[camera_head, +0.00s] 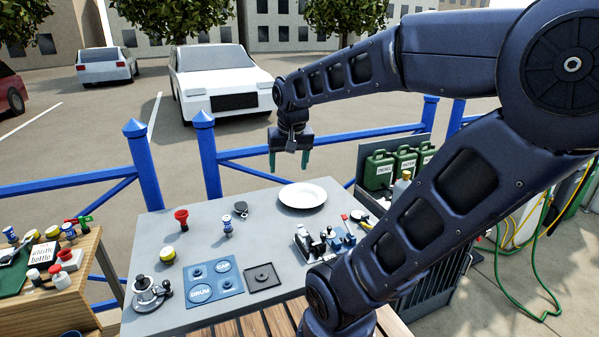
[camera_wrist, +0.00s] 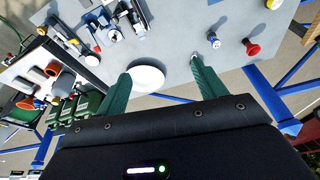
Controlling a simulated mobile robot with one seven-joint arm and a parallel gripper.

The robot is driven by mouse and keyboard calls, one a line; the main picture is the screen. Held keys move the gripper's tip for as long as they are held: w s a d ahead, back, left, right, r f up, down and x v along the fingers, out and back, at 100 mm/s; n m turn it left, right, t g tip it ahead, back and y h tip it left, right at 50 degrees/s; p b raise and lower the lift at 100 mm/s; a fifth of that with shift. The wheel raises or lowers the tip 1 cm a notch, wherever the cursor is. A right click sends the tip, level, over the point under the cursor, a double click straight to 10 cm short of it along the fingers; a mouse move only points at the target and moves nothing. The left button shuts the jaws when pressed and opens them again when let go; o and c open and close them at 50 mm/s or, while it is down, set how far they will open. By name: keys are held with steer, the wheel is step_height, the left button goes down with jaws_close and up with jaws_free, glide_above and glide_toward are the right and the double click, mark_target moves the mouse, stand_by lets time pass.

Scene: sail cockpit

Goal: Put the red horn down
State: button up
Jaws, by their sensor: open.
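The red horn (camera_head: 181,219) appears to be the small red flared piece standing on the grey table (camera_head: 150,240), near its back left part. It also shows at the upper right of the wrist view (camera_wrist: 252,48). Nothing is holding it. My gripper (camera_head: 289,160) is open and empty, with green fingers pointing down. It hangs in the air above the table's back edge, to the right of the horn and well apart from it. In the wrist view my gripper (camera_wrist: 160,68) has its fingers spread, with only the plate and table below.
A white plate (camera_head: 302,195) lies at the back right. A blue-and-white piece (camera_head: 227,226), a yellow-topped piece (camera_head: 167,255), a winch (camera_head: 147,292), a blue mat (camera_head: 213,283) and a dark square tray (camera_head: 263,278) share the table. A blue railing (camera_head: 208,160) runs behind.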

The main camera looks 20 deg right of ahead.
steer(key=shift+n+t, duration=0.7)
steer(key=shift+n, duration=0.2)
steer(key=s, duration=0.5)
steer(key=shift+s+d+f, duration=0.15)
steer(key=shift+s+d, duration=0.2)
steer(key=shift+d, duration=0.05)
